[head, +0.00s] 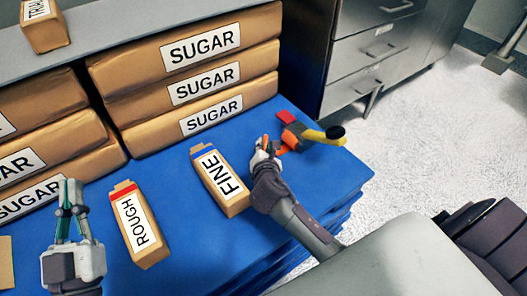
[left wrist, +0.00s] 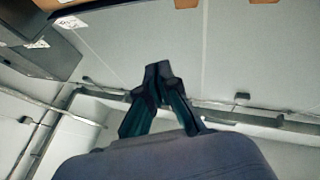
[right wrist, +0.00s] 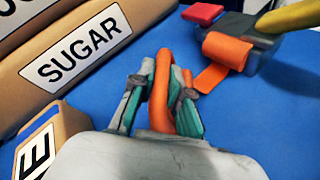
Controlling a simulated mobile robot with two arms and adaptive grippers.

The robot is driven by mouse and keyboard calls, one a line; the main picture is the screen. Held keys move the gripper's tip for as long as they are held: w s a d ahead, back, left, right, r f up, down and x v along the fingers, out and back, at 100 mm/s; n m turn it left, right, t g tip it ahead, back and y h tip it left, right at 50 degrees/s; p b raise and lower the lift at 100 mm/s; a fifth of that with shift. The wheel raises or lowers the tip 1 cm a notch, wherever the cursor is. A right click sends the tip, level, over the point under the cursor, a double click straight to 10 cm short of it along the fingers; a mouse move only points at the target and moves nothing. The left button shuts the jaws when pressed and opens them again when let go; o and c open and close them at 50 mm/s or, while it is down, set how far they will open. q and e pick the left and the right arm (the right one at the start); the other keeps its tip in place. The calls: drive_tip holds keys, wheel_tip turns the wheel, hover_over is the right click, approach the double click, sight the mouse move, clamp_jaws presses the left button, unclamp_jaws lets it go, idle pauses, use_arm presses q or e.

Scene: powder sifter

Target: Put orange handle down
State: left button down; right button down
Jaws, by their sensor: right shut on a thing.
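The orange handle (right wrist: 160,95) stands up between the fingers of my right gripper (right wrist: 161,98), which is shut on it, in the right wrist view. In the head view my right gripper (head: 266,148) is over the right part of the blue surface, just left of the sifter (head: 300,135). The sifter has a grey body, a red tab, an orange band (right wrist: 228,50) and a yellow arm with a dark end. The fingers partly hide the handle, and its lower end is hidden. My left gripper (head: 71,200) is raised at the left, its fingertips together and empty in the left wrist view (left wrist: 158,75).
Stacked SUGAR bags (head: 190,80) line the back. A grey drawer cabinet (head: 370,50) stands beyond. Blue surface is clear around the sifter's front.

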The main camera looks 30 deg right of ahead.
use_arm(q)
drive_tip(key=shift+s+r+t, duration=0.4)
drive_tip(key=shift+r+t, duration=0.1)
drive_tip(key=shift+r, duration=0.1)
drive_tip(key=shift+s+r+t, duration=0.35)
drive_tip(key=shift+r+t, duration=0.15)
drive_tip(key=shift+r, duration=0.1)
use_arm(e)
drive_tip(key=shift+f, duration=0.5)
drive_tip(key=shift+f, duration=0.1)
drive_tip(key=c, duration=1.1)
unclamp_jaws()
drive_tip(key=shift+c, duration=0.2)
